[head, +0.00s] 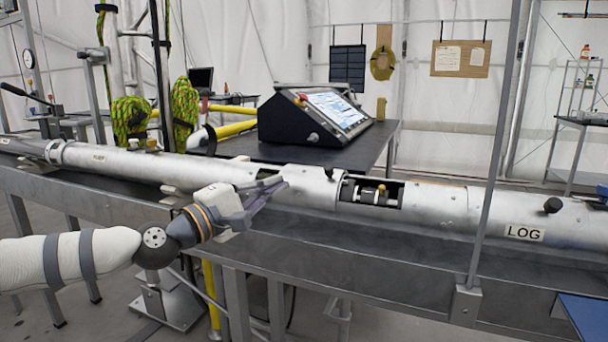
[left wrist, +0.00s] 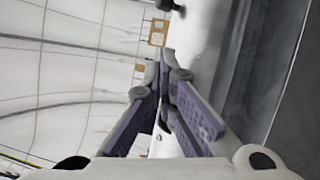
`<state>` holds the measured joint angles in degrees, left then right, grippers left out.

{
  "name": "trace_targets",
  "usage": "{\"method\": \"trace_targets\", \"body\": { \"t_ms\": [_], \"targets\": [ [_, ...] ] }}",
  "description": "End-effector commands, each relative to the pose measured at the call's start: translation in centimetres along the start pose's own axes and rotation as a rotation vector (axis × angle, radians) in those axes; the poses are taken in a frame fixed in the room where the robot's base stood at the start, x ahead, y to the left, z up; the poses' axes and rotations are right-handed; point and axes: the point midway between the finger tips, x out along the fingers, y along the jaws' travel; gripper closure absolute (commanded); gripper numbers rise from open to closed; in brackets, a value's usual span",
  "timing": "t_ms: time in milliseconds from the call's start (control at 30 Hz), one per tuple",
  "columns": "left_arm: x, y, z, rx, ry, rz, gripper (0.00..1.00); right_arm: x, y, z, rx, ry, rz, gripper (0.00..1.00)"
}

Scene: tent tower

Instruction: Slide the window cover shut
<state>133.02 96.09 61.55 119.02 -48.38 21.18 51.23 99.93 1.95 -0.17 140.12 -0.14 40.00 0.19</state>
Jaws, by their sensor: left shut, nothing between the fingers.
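A long silver tube lies across the bench, with an open window (head: 371,192) in its wall that shows dark parts and a small brass-coloured knob inside. A slightly wider sleeve, which looks like the window cover (head: 312,187), sits around the tube just left of the opening. My left gripper (head: 284,184) is shut and empty, its fingertips at the sleeve's left end; I cannot tell whether they touch it. The left wrist view shows the purple-padded fingers (left wrist: 164,78) together at their tips, beside the pale tube. My right gripper is not in view.
A console with a lit screen (head: 337,108) stands on a dark table behind the tube. A thin upright post (head: 497,150) rises in front of the tube, right of the window. A black knob (head: 552,205) and a LOG label are farther right. The metal bench rail (head: 390,262) runs along the front.

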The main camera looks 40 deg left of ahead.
Motion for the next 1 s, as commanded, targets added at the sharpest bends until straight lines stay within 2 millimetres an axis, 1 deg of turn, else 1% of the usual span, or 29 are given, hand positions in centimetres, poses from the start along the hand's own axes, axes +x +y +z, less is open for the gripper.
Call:
{"method": "trace_targets", "body": {
  "t_ms": [33, 167, 200, 300, 500, 867, 933, 1000],
  "targets": [
    [1.2, -0.1, 0.2, 0.003, -0.004, -0.003, 1.00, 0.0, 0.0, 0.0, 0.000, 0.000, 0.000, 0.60],
    [3.9, -0.2, 0.2, 0.001, -0.003, -0.003, 1.00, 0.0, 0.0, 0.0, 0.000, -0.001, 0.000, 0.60],
    [4.3, 0.3, 1.0, 0.001, -0.006, 0.001, 1.00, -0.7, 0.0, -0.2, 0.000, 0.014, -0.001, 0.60],
    [5.4, 0.4, 2.0, 0.002, -0.005, 0.003, 1.00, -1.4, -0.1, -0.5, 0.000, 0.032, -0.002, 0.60],
    [6.3, 0.1, 2.9, 0.000, -0.001, 0.000, 1.00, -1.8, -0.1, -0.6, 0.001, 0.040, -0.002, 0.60],
    [6.4, -0.1, 3.0, -0.001, -0.002, -0.002, 1.00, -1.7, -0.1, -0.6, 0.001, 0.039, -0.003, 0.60],
    [6.6, -0.2, 3.5, -0.001, -0.003, -0.002, 1.00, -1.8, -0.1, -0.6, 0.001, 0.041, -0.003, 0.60],
    [6.9, -0.3, 4.5, 0.000, -0.006, -0.001, 1.00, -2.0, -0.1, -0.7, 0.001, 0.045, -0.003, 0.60]
  ]
}}
